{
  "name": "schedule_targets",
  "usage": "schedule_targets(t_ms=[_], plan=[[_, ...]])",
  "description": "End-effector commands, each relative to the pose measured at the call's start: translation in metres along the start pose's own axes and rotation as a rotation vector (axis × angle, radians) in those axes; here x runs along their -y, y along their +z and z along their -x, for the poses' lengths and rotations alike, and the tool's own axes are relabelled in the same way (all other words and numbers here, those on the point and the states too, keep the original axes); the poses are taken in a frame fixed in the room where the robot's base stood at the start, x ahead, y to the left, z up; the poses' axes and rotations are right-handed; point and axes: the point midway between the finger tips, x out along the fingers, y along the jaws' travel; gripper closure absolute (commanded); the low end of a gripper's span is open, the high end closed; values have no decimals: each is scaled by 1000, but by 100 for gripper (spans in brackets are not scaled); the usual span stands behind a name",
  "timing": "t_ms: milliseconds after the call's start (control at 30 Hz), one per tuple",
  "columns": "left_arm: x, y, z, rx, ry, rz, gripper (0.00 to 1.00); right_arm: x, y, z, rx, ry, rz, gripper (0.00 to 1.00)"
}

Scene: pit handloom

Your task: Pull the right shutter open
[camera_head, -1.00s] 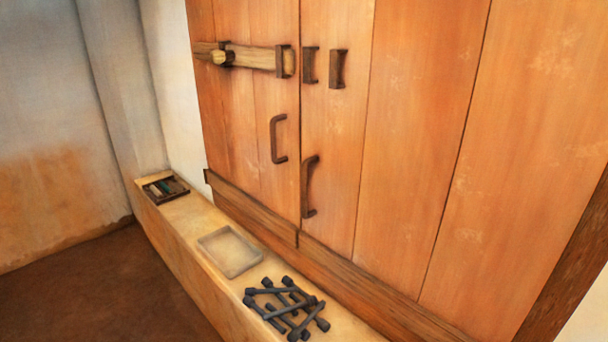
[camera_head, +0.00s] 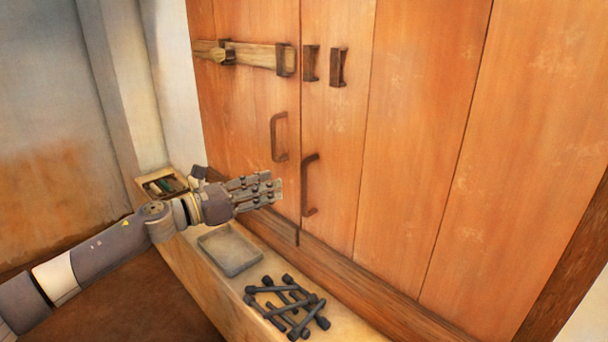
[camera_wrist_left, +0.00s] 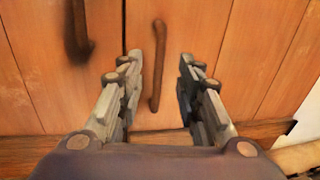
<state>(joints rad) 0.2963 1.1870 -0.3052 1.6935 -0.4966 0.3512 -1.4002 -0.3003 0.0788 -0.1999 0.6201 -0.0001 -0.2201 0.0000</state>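The right shutter (camera_head: 415,130) is a wide orange plank panel and looks shut against the left shutter (camera_head: 240,110). Its dark curved handle (camera_head: 308,187) stands upright near the seam. In the left wrist view the right shutter's handle (camera_wrist_left: 158,65) shows between and beyond the fingers. The left shutter's handle (camera_head: 277,137) is up and left of it. My left gripper (camera_head: 280,189) is in front of the shutters, just left of the right handle, pointing at it. In the left wrist view its fingers (camera_wrist_left: 172,75) are apart, with no contact visible. My right gripper is not in view.
A wooden bar (camera_head: 255,56) lies in brackets on the left shutter; two brackets (camera_head: 338,67) on the right shutter are empty.

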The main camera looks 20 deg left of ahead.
Motion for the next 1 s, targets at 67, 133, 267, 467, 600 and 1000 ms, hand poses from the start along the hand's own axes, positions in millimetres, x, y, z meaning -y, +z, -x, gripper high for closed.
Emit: schedule_targets(t_ms=[67, 133, 267, 467, 600, 1000], plan=[[-1, 3, 1, -7, -10, -28, 67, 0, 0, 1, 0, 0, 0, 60], [-2, 4, -2, -7, -11, -32, 67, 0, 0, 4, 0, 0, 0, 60], [-1, 6, -12, -4, -11, -28, 67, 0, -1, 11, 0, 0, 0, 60], [0, 8, -38, -3, -11, -25, 67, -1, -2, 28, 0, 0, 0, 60], [0, 8, -61, -3, -11, -24, 67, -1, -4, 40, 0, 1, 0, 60], [1, 2, -105, -6, -11, -26, 67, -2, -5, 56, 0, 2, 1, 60]])
